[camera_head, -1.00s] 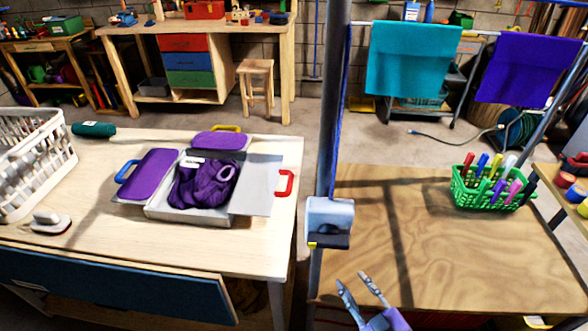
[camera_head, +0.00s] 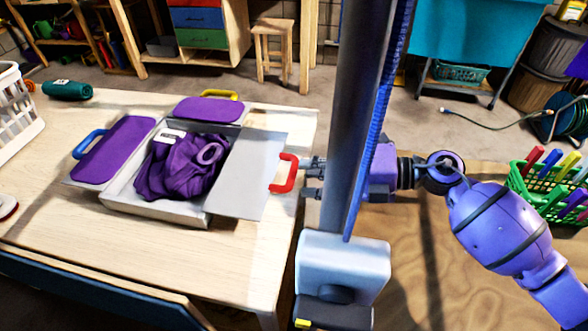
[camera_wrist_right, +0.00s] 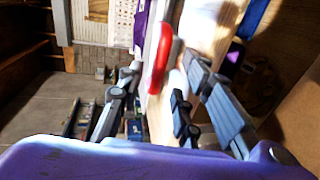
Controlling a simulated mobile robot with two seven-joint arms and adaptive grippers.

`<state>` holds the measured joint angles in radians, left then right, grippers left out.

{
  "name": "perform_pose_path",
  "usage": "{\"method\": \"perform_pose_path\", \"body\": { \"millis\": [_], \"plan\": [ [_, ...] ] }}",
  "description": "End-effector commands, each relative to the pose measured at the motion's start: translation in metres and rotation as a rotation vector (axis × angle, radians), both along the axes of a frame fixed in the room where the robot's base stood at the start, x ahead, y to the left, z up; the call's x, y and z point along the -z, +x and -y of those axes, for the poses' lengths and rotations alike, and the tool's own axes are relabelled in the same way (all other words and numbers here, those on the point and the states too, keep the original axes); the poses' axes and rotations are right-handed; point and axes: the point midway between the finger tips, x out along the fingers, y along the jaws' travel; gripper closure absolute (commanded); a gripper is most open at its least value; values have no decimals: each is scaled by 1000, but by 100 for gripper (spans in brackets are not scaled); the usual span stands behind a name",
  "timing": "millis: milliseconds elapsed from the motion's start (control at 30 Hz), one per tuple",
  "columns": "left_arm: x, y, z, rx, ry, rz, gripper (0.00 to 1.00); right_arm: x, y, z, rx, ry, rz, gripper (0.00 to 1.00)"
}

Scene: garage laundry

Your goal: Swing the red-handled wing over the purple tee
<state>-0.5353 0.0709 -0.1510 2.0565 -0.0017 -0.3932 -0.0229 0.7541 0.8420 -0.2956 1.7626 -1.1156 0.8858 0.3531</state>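The purple tee (camera_head: 180,165) lies bunched in the middle of a shallow grey folding box (camera_head: 155,208). The red-handled wing (camera_head: 248,175) is a grey panel spread out to the right of the tee, not covering it. Its red handle (camera_head: 284,173) is at the wing's right edge, by the table edge. My right gripper (camera_head: 307,177) is just right of the handle, fingers pointing left at it. In the right wrist view the fingers (camera_wrist_right: 160,103) are apart, with the red handle (camera_wrist_right: 157,57) ahead between their lines. I cannot tell whether they touch it. My left gripper is not in view.
A purple wing with a blue handle (camera_head: 90,145) lies open at left, and one with a yellow handle (camera_head: 210,109) at the back. A white basket (camera_head: 14,118) and dark green roll (camera_head: 67,90) are on the left. A green pen basket (camera_head: 550,205) stands right.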

Motion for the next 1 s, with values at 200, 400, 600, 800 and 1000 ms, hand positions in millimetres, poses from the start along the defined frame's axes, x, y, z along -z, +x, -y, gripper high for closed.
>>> {"method": "perform_pose_path", "body": {
  "millis": [200, 400, 600, 800, 1000],
  "plan": [
    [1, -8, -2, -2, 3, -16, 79, 5, 7, -33, 1, 4, 1, 67],
    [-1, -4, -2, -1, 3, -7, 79, 9, 10, -46, 2, 3, 0, 67],
    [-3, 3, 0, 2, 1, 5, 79, 9, 10, -47, 2, 3, 0, 67],
    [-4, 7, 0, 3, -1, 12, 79, 9, 10, -47, 2, 3, 0, 87],
    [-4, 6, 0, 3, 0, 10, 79, 10, 10, -47, 2, 3, 0, 100]
  ]
}}
